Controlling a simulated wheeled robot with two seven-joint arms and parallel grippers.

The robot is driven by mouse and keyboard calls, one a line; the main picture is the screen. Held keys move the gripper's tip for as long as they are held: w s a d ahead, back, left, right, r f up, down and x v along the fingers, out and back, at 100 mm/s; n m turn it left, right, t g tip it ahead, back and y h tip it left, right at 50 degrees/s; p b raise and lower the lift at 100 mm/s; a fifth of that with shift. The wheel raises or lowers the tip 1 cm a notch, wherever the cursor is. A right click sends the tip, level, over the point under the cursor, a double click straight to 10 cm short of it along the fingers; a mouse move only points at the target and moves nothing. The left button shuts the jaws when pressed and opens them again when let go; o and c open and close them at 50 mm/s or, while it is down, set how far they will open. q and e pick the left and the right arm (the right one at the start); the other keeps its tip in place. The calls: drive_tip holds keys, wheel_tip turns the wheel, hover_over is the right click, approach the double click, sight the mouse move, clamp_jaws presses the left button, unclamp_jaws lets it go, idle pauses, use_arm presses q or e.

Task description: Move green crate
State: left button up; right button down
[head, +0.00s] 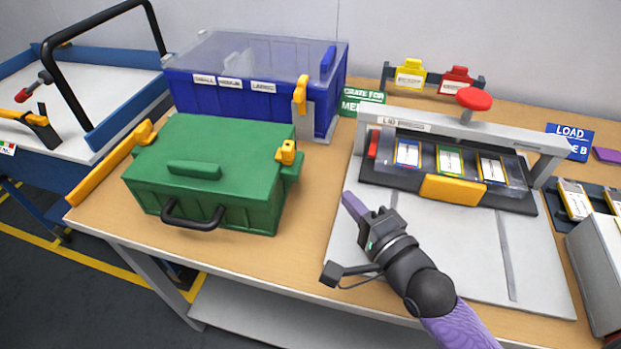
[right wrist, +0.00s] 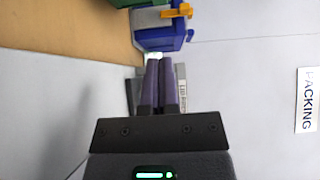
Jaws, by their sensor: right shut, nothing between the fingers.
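The green crate (head: 210,170) stands on the left part of the wooden table, with its lid on. It has a black handle (head: 192,217) on its front and a yellow latch (head: 287,152) at its right side. My right gripper (head: 349,200) is to the right of the crate, apart from it, above the grey plate. Its purple fingers (right wrist: 158,84) are shut and empty in the right wrist view. A small part of the green crate also shows at the top of that view (right wrist: 128,3). My left gripper is not in view.
A blue bin (head: 235,100) with a clear lid stands close behind the crate. A cart (head: 85,100) with a black push bar is at the left. A fixture with a red knob (head: 474,98) is at the right. Bare table (head: 285,260) lies in front of the crate.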

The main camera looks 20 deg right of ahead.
sight(301, 167)
drive_tip(key=x, duration=0.2)
drive_tip(key=b+x, duration=0.1)
drive_tip(key=x, duration=0.1)
drive_tip(key=shift+f, duration=0.2)
drive_tip(key=w+a, duration=0.1)
drive_tip(key=w+a+b, duration=0.1)
drive_tip(key=shift+w+a, duration=0.2)
drive_tip(key=shift+a, duration=0.15)
drive_tip(key=shift+w+a+r, duration=0.15)
drive_tip(key=shift+w+a, duration=0.05)
drive_tip(key=shift+a, duration=0.2)
